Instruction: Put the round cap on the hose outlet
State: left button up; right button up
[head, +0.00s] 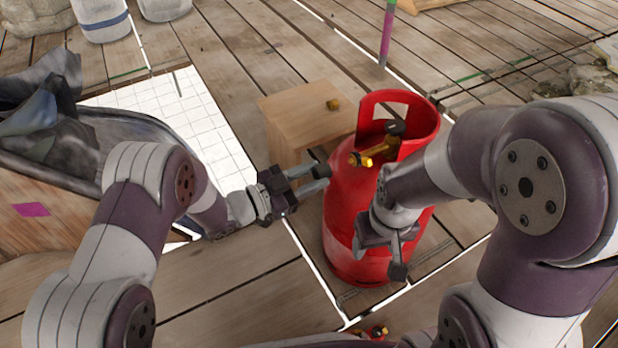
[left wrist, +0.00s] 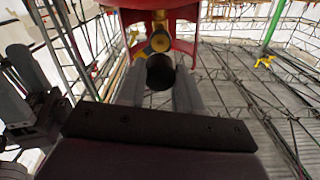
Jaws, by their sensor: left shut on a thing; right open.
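The red gas cylinder (head: 345,215) stands upright with a brass valve (head: 378,151) under its collar. The valve's hose outlet (head: 357,160) points left, toward my left gripper. My left gripper (head: 319,180) is shut on the dark round cap (head: 321,170), left of and a little below the outlet. In the left wrist view the cap (left wrist: 160,72) sits between the fingertips, with the brass outlet (left wrist: 158,43) just beyond it. The cap appears apart from the outlet. My right gripper (head: 396,250) is open and empty in front of the cylinder's right side.
A wooden box (head: 300,122) stands behind the cylinder, with a small brass piece (head: 333,104) on top. A dark tub (head: 140,128) with cloth is at left. White buckets (head: 102,18) stand at the back left. A purple-and-green pole (head: 386,35) rises behind the cylinder.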

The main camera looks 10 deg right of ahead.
aim_at(314, 177)
pick_arm(q)
jog(key=b+x, duration=0.1)
jog(key=x, duration=0.2)
jog(key=shift+d+f, duration=0.15)
jog(key=shift+d, duration=0.05)
jog(key=shift+b+x, duration=0.35)
jog(key=shift+x, duration=0.6)
jog(key=shift+w+f, duration=0.1)
jog(key=shift+f, duration=0.05)
dwell(1.6)
jog(key=shift+w+d, duration=0.2)
jog(key=shift+d, duration=0.2)
dwell(0.4)
jog(key=o, duration=1)
jog(key=shift+o, duration=0.2)
